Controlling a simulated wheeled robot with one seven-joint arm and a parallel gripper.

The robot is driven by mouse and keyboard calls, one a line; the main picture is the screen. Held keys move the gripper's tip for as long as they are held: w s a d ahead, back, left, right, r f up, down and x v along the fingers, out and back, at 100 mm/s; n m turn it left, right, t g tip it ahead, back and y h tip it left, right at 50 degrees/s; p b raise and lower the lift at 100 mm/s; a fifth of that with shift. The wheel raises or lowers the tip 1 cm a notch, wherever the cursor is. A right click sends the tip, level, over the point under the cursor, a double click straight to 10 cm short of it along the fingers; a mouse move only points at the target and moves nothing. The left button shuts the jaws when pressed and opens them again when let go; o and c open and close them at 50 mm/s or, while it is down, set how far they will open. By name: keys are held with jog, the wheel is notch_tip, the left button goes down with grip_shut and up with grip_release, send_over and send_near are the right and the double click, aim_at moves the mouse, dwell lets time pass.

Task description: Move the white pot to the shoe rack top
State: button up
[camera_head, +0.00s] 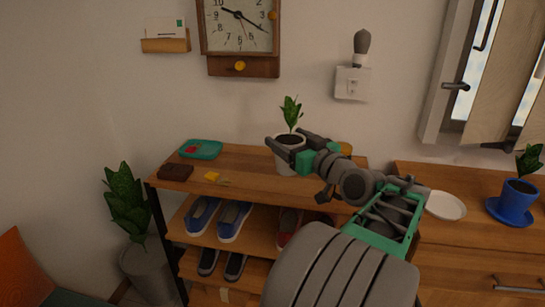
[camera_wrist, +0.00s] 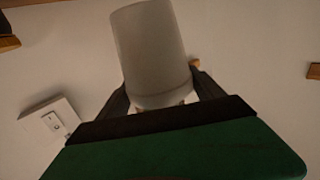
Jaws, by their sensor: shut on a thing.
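The white pot (camera_head: 287,160) holds a small green plant and stands upright at the shoe rack top (camera_head: 240,165), toward its right part. I cannot tell whether its base touches the wood. My gripper (camera_head: 288,142) is shut on the white pot, with one finger on each side near its upper part. In the wrist view the pot (camera_wrist: 152,50) shows as a pale tapered shape between the dark fingers (camera_wrist: 160,92). The plant is hidden there.
A teal tray (camera_head: 201,149), a brown wallet (camera_head: 176,172) and yellow keys (camera_head: 215,178) lie on the rack top's left part. A yellowish round thing (camera_head: 346,149) is behind my gripper. A cabinet at right bears a white saucer (camera_head: 446,206) and blue pot (camera_head: 517,201).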

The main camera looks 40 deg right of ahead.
jog(key=w+f, duration=0.2)
jog(key=f, duration=0.1)
jog(key=w+f+b, duration=0.1)
jog(key=w+f, duration=0.1)
jog(key=f, duration=0.1)
jog(key=w+f, duration=0.2)
jog(key=f, duration=0.1)
jog(key=shift+w+d+f+b, duration=0.15)
jog(key=shift+w+d+b, duration=0.1)
jog(key=shift+b, duration=0.15)
jog(key=shift+f, duration=0.25)
jog(key=o, duration=2.1)
